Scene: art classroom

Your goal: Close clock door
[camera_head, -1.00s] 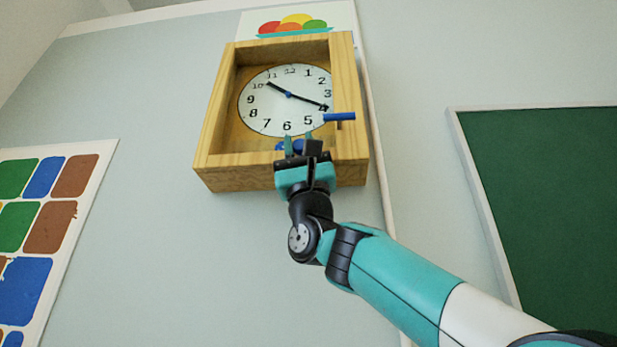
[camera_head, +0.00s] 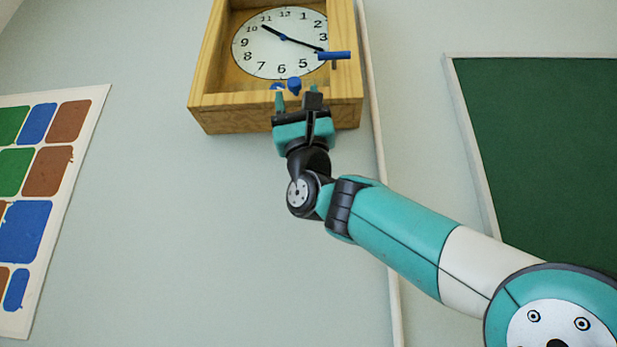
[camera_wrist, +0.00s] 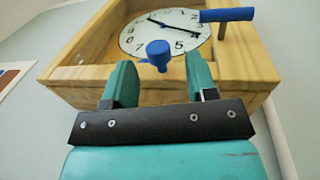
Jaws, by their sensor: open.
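A wooden box clock (camera_head: 230,116) hangs on the wall, its top cut off in the head view. It also shows in the wrist view (camera_wrist: 250,62). Its white dial (camera_head: 283,48) is in plain view inside the frame. A blue bar handle (camera_head: 335,55) sticks out at the right side of the frame; it also shows in the wrist view (camera_wrist: 227,15). A blue knob (camera_wrist: 158,54) stands at the bottom of the dial. My gripper (camera_head: 296,100) is open at the clock's lower edge, its fingers on either side below the knob, apparently empty. Contact with the frame cannot be told.
A green chalkboard (camera_head: 545,150) is on the wall to the right. A color chart (camera_head: 40,180) hangs at the left. A pale vertical strip (camera_head: 378,150) runs down the wall beside the clock. The wall below the clock is bare.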

